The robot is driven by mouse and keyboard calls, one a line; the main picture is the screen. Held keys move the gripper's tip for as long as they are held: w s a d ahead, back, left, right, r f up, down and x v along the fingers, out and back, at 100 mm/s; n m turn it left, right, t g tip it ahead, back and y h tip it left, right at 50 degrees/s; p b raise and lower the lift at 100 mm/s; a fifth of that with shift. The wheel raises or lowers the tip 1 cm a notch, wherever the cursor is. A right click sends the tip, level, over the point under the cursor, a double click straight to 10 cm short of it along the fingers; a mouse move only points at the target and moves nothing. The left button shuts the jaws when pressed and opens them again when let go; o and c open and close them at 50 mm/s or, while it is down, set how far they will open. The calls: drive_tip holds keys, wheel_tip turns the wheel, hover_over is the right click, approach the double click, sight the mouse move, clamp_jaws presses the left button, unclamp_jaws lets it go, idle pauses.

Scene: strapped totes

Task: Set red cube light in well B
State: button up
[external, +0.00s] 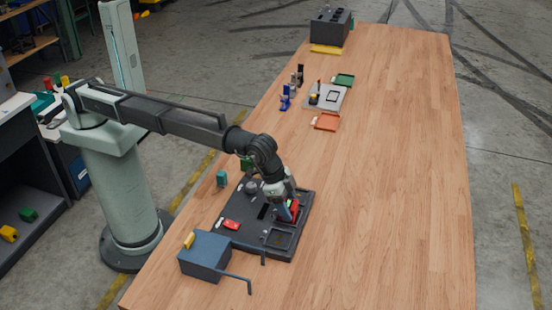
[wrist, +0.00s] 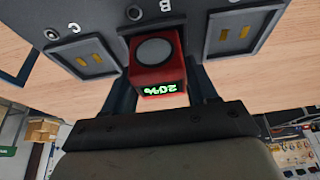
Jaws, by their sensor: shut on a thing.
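The red cube light (wrist: 158,65) has a round grey lens and a lit green readout, upside down in the wrist view. My gripper (wrist: 165,95) is shut on it, with a dark finger on each side. In the external view my gripper (external: 287,212) is low over the dark board, with the red cube light (external: 294,207) at its fingers. Well B (wrist: 124,31), below the letter B in the wrist view, is mostly hidden behind the cube. I cannot tell whether the cube is inside the well or just in front of it.
Well C (wrist: 82,57) and another well (wrist: 232,32) flank the cube, with yellow contacts. A red part (external: 231,225) lies on the dark board (external: 260,240). A blue-grey box (external: 205,256) stands at the near left. The table's right side is clear.

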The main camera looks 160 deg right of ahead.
sight(288, 204)
drive_tip(key=o, duration=1.3)
drive_tip(key=shift+o, duration=0.3)
drive_tip(key=shift+o, duration=0.9)
drive_tip(key=shift+r, duration=0.15)
drive_tip(key=shift+r, duration=4.35)
